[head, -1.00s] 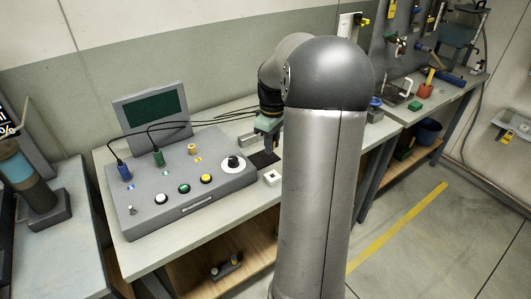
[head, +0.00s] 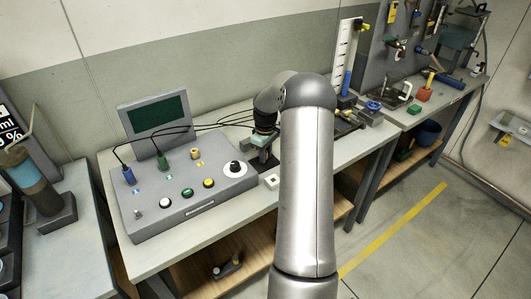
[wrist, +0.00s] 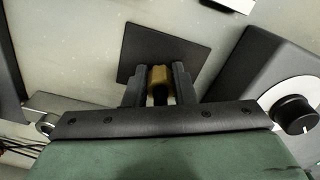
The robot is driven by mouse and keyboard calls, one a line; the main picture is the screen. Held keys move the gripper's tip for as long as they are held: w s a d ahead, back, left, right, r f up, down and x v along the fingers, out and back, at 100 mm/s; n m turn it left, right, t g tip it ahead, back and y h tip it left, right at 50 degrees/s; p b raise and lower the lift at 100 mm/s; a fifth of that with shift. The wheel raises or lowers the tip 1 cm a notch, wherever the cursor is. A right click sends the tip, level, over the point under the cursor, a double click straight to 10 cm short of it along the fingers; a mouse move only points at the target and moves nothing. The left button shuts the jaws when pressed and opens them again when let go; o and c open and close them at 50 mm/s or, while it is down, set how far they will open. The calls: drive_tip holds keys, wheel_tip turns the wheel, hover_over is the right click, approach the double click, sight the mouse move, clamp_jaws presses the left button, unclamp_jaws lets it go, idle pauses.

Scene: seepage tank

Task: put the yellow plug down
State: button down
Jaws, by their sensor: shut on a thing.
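The yellow plug (wrist: 159,76) is between the two dark fingers of my gripper (wrist: 158,84) in the wrist view, and the fingers are shut on it. Behind it is a flat black square pad (wrist: 135,47) on the bench top. I cannot tell whether the plug touches the pad. In the head view my gripper (head: 258,161) is low over the bench, just right of the grey console (head: 160,222); the plug is too hidden to make out there.
A blue plug (head: 128,175) and a green plug (head: 166,164) with black cables stand in the console, beside a yellow socket (head: 196,154). The console's knob (wrist: 296,115) is close on the right in the wrist view. A small white box (head: 271,181) sits at the bench front.

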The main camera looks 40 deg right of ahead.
drive_tip(key=shift+f+b, duration=0.3)
drive_tip(key=shift+f, duration=0.05)
drive_tip(key=c, duration=1.2)
unclamp_jaws()
drive_tip(key=shift+r, duration=0.1)
